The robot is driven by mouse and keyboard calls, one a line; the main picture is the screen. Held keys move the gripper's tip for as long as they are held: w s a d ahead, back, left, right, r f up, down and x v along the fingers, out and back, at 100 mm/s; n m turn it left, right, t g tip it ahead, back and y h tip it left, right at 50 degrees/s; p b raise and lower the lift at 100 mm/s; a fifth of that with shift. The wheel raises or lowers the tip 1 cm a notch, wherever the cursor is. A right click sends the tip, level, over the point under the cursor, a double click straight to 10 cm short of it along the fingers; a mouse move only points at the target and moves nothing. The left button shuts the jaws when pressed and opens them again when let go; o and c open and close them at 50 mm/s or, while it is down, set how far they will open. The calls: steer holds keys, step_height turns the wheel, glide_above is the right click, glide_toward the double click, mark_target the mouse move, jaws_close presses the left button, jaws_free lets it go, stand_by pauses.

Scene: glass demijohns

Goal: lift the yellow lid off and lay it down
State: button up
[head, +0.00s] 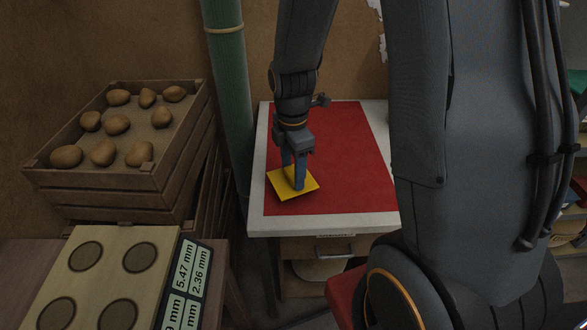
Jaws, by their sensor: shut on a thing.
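The yellow lid (308,188) is a flat square plate in the head view, over the front left part of the red mat (345,160). My gripper (294,182) points down at the lid's middle and is shut on the yellow lid. The part it grips is hidden between the fingers. The lid looks level and close to the mat; I cannot tell whether it touches it. No container that the lid came off shows in this view.
The mat lies on a white-topped table (325,224) with a drawer. A green pole (230,90) stands at its left. Further left are a crate of potatoes (110,185) and a board with round dark spots (108,255). The mat's right side is clear.

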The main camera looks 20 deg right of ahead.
steer(key=shift+f+b, duration=0.45)
steer(key=shift+f, duration=0.55)
stand_by(0.3)
steer(key=o, duration=1.7)
steer(key=shift+r, duration=0.15)
step_height(320, 180, up, 8)
steer(key=shift+f+b, duration=0.2)
steer(key=shift+b, duration=0.15)
steer(key=shift+s+r+m, duration=0.1)
steer(key=shift+s+m, duration=0.55)
steer(key=shift+m, duration=0.55)
steer(key=s+m, duration=0.2)
steer(key=m, duration=0.3)
steer(key=s+m, duration=0.3)
steer(key=m, duration=0.3)
steer(key=s+m, duration=0.3)
steer(key=m, duration=0.2)
steer(key=shift+t, duration=0.3)
